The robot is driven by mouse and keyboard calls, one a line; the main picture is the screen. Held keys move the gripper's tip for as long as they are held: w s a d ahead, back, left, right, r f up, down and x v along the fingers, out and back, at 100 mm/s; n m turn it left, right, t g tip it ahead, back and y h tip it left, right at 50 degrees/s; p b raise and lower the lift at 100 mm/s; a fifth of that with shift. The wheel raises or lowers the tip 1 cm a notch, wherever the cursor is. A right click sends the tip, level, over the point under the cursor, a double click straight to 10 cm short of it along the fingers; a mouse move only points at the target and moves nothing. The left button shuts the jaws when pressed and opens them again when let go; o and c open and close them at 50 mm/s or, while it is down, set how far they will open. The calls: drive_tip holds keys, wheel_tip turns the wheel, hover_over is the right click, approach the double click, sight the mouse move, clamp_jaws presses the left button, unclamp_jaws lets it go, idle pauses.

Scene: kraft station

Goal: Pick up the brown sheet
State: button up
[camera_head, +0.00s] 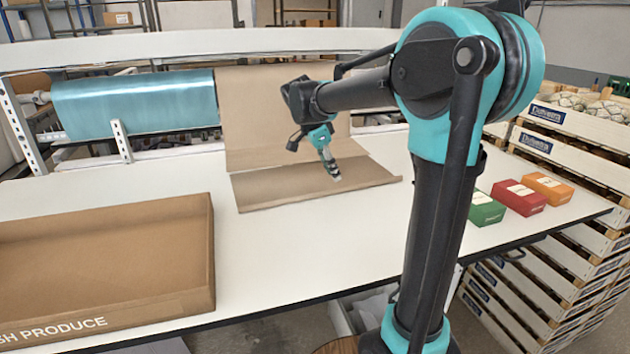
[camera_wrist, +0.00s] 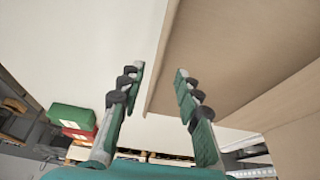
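The brown sheet (camera_head: 285,192) lies on the white table in front of the paper roll stand, with its front edge curled up slightly. Behind it, brown paper (camera_head: 265,110) hangs from the stand; I cannot tell whether the two are joined. My gripper (camera_head: 334,174) is over the right part of the sheet, pointing down. In the wrist view, my gripper (camera_wrist: 160,70) is open, its two fingers apart. The brown sheet (camera_wrist: 225,60) fills the right side there, and its edge runs between the fingers. I cannot tell whether the fingers touch it.
A brown produce box (camera_head: 100,265) stands at the left front of the white table (camera_head: 300,255). A teal roll (camera_head: 135,103) is on the stand. Green (camera_head: 483,210), red (camera_head: 519,197) and orange (camera_head: 548,188) boxes sit at the right. Stacked crates (camera_head: 565,140) stand beyond the right edge. The table's middle is clear.

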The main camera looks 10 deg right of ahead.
sight(338, 189)
drive_tip(key=shift+x, duration=3.05)
drive_tip(key=shift+s, duration=0.15)
clamp_jaws()
